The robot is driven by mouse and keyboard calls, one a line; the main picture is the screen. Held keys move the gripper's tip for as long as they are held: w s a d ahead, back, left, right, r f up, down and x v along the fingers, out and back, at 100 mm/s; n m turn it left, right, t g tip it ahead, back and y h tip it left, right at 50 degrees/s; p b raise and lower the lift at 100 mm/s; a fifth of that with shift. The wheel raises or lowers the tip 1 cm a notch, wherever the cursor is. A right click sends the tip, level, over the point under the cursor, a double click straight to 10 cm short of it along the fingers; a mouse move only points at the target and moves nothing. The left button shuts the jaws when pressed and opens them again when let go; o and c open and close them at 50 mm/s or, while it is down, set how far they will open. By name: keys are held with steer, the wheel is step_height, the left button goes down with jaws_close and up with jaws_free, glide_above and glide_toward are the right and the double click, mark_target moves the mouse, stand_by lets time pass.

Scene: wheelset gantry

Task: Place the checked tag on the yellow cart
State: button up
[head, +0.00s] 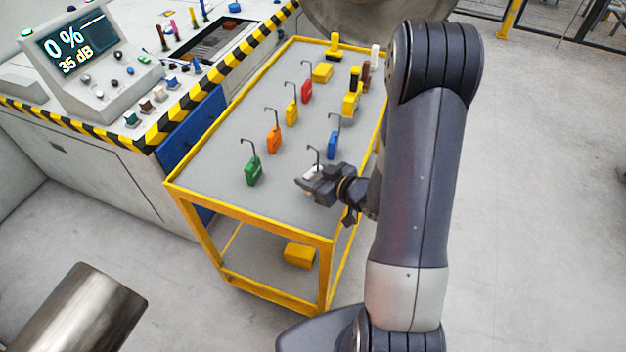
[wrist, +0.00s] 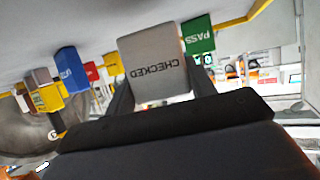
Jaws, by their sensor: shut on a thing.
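The checked tag (wrist: 160,68) is a pale grey block with dark "CHECKED" lettering, upside down in the wrist view. My gripper (head: 316,184) is shut on it, with a finger on each side. In the head view only a small white part of the tag (head: 312,172) and its thin dark hook show; the gripper hides the rest. The yellow cart (head: 250,213) has a grey top and a yellow frame. The gripper holds the tag low over the near right part of this top. I cannot tell whether the tag touches it.
On the cart stand a green PASS tag (head: 253,171), an orange tag (head: 274,139), a blue tag (head: 333,144), and yellow and red tags. Yellow blocks and upright pieces stand at the far end. A console (head: 90,75) borders the cart's left.

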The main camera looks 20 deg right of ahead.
steer(key=shift+f, duration=1.15)
steer(key=shift+f, duration=0.1)
steer(key=shift+f+b, duration=0.15)
steer(key=shift+b, duration=0.15)
steer(key=o, duration=1)
steer(key=shift+o, duration=0.2)
steer(key=shift+r+p, duration=0.3)
steer(key=v, duration=1.2)
steer(key=shift+b, duration=0.3)
